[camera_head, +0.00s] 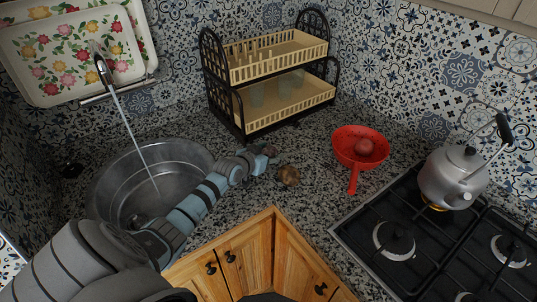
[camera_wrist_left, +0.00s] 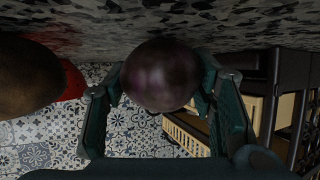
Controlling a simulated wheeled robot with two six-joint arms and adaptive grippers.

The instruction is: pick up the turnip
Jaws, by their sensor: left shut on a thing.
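The turnip (camera_wrist_left: 160,76), a round dark purple thing, sits between the two fingers of my left gripper (camera_wrist_left: 162,92) in the left wrist view. The fingers are shut on it from both sides. In the head view my left gripper (camera_head: 261,161) is low over the speckled counter, between the sink and a brown round vegetable (camera_head: 288,176). The turnip is mostly hidden by the fingers there. I cannot tell whether it still touches the counter. My right gripper is not in view.
The brown vegetable lies just right of my left gripper. A red colander (camera_head: 361,147) holds a reddish round thing. A two-tier dish rack (camera_head: 277,86) stands behind. The steel sink (camera_head: 106,190) is left. A kettle (camera_head: 452,179) stands on the stove (camera_head: 375,222) at right.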

